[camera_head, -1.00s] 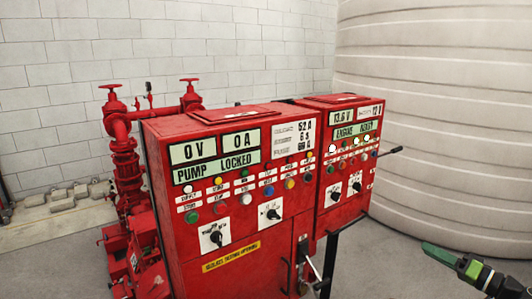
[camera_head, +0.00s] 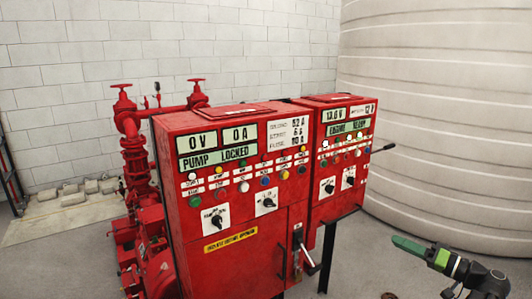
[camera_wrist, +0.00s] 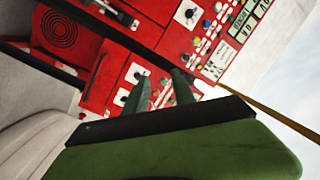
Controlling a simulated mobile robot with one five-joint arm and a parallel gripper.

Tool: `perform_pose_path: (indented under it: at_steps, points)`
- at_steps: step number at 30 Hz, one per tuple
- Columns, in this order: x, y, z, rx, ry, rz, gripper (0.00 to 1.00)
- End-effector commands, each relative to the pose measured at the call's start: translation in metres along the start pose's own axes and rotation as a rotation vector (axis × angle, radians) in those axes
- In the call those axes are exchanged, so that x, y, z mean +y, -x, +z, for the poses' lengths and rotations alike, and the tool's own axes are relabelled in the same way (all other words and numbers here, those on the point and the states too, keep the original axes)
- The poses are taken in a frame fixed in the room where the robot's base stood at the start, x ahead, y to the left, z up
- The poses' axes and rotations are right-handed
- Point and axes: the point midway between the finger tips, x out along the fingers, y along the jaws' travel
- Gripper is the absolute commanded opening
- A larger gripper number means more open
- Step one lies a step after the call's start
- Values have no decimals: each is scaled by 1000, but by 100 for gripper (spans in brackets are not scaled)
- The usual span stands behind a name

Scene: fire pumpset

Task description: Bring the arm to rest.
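My gripper (camera_head: 425,252) is at the lower right of the head view, in front of the tank and to the right of the red cabinets. One green finger there points left. In the wrist view, two green fingers of my gripper (camera_wrist: 160,85) stand apart with the red panel visible between them. Nothing shows between them, so it looks open and empty. A large green part of my gripper fills the bottom of that view. My gripper looks clear of the cabinets in the head view.
The pump control cabinet (camera_head: 245,222) and the engine cabinet (camera_head: 325,205) stand left of my gripper. A dark-handled lever (camera_head: 307,255) sticks out of the pump cabinet. A large pale tank (camera_head: 450,130) stands behind my gripper. Grey floor (camera_head: 365,250) is open between them.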

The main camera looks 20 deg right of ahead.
Motion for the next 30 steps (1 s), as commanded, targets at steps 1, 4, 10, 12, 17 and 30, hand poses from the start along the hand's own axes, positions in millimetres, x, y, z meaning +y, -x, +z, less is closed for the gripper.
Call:
perform_pose_path:
  at_steps: [1, 4, 10, 12, 17, 30]
  points:
    - [-8, -19, 3, -24, 0, -23, 31]
    - [-23, -58, 12, -74, 0, -71, 31]
    - [-70, -165, 63, -264, 6, -169, 31]
    - [-94, -210, 98, -374, 16, -196, 31]
    - [-150, -292, 199, -672, 40, -207, 31]
    - [-218, -326, 424, -1369, 277, 228, 31]
